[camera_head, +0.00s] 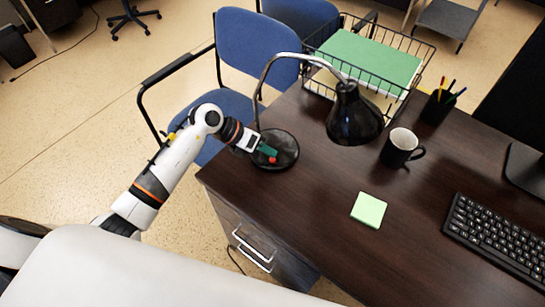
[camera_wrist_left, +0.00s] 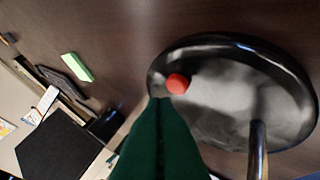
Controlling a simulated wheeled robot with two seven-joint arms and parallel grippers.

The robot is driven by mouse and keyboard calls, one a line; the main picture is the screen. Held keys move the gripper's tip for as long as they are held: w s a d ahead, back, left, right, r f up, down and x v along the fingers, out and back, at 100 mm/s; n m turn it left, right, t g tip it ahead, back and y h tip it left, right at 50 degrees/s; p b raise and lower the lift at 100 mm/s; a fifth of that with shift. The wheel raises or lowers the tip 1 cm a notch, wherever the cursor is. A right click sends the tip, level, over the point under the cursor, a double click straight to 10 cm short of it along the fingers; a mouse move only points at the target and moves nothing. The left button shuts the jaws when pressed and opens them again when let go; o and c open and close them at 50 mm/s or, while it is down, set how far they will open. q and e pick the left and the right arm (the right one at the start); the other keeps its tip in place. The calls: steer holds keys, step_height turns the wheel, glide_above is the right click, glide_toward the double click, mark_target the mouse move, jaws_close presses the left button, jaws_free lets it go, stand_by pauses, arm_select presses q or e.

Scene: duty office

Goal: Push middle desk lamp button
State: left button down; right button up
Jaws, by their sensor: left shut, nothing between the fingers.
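The black desk lamp (camera_head: 355,113) stands at the desk's left corner, with a curved metal neck and a round black base (camera_head: 285,157). A red button (camera_head: 272,160) sits on the base near its edge. The base (camera_wrist_left: 235,122) and the red button (camera_wrist_left: 177,84) also show in the left wrist view. My left gripper (camera_head: 268,152), with green fingers, is shut and empty over the base, its tips close beside the button. In the left wrist view the fingertips (camera_wrist_left: 168,102) appear just below the button. I cannot tell whether they touch it. My right gripper is not in view.
The dark desk (camera_head: 320,200) holds a green note pad (camera_head: 369,209), a black mug (camera_head: 402,148), a pen holder (camera_head: 437,106), a keyboard (camera_head: 498,236) and a wire tray (camera_head: 368,60). Blue chairs (camera_head: 257,48) stand behind the desk's left edge.

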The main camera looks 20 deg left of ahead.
arm_select(q)
steer(key=shift+f, duration=0.1)
stand_by(0.4)
steer(key=shift+f+b, duration=0.3)
steer(key=shift+f, duration=0.05)
steer(key=shift+f, duration=0.25)
stand_by(0.4)
steer(key=shift+r, duration=0.1)
steer(key=shift+r+p, duration=0.4)
steer(key=shift+r, duration=0.2)
step_height(320, 180, up, 6)
steer(key=p, duration=0.4)
steer(key=shift+p, duration=0.4)
